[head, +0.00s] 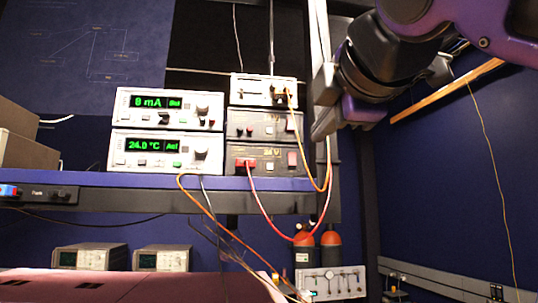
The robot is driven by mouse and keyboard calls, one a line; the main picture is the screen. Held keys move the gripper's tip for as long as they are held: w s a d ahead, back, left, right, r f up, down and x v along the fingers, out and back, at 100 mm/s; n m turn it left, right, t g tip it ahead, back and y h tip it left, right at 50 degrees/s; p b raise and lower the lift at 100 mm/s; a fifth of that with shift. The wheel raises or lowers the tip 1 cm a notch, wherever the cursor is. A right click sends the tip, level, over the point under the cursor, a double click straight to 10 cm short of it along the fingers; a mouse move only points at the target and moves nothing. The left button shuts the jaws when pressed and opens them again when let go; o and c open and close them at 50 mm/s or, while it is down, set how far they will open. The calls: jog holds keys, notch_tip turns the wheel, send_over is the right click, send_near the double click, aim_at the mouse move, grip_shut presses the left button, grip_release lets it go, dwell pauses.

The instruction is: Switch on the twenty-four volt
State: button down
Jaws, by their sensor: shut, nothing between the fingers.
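The dark grey power supply marked 24 V (239,164) sits at the bottom of the right stack on the shelf. Its front has a pale reddish rocker switch (292,159) at the right and a red plug with a red cable at the left. Whether the switch is on or off is too small to tell. My gripper (321,126) is shut and empty. It hangs from the upper right, up and to the right of the switch in the picture, apart from it.
A similar dark unit (264,125) and a white box (250,90) with an orange cable stand above it. Two displays read 8 mA (150,101) and 24.0 °C (148,146) at the left. Cables hang before the shelf edge (130,181).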

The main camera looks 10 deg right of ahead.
aim_at(292, 163)
jog(key=w, duration=0.4)
jog(key=w+f, duration=0.1)
jog(key=w, duration=0.4)
jog(key=w+p, duration=0.1)
jog(key=w, duration=0.3)
jog(key=shift+w+f, duration=0.15)
jog(key=shift+f, duration=0.2)
